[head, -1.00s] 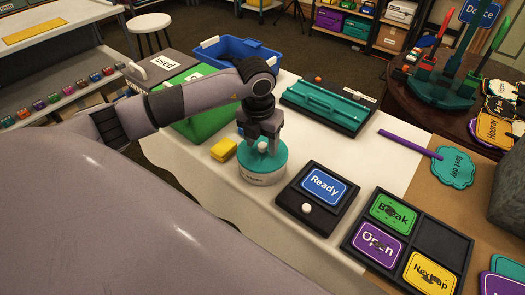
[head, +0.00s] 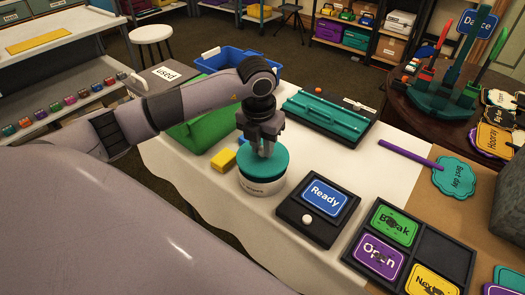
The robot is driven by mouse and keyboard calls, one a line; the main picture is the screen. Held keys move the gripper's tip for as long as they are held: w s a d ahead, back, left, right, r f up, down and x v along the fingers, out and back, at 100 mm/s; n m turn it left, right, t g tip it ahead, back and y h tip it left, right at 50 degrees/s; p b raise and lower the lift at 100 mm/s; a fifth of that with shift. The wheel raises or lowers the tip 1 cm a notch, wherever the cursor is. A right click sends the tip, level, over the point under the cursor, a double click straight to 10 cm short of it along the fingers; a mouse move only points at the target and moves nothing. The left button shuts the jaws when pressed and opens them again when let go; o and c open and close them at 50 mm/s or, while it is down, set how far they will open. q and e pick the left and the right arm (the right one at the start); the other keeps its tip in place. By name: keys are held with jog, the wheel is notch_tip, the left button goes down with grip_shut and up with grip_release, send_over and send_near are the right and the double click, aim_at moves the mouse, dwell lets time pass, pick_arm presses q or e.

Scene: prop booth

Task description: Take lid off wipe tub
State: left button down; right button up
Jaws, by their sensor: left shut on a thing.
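The wipe tub (head: 262,187) is a short white cylinder with printed lettering, standing on the white table cover. Its round teal lid (head: 280,164) sits at the top of the tub; I cannot tell whether there is a gap between them. My left gripper (head: 264,154) points down over the middle of the lid and is shut on its small knob, which the fingers mostly hide. My right gripper is not in view.
A yellow sponge-like block (head: 223,160) lies just left of the tub. A black tray with a "Ready" card (head: 325,196) stands to the right. Behind are a teal tool on a black board (head: 326,113) and a blue bin (head: 236,61).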

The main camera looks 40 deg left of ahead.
aim_at(262, 149)
pick_arm(q)
notch_tip(262, 149, up, 18)
jog(key=shift+f, duration=0.2)
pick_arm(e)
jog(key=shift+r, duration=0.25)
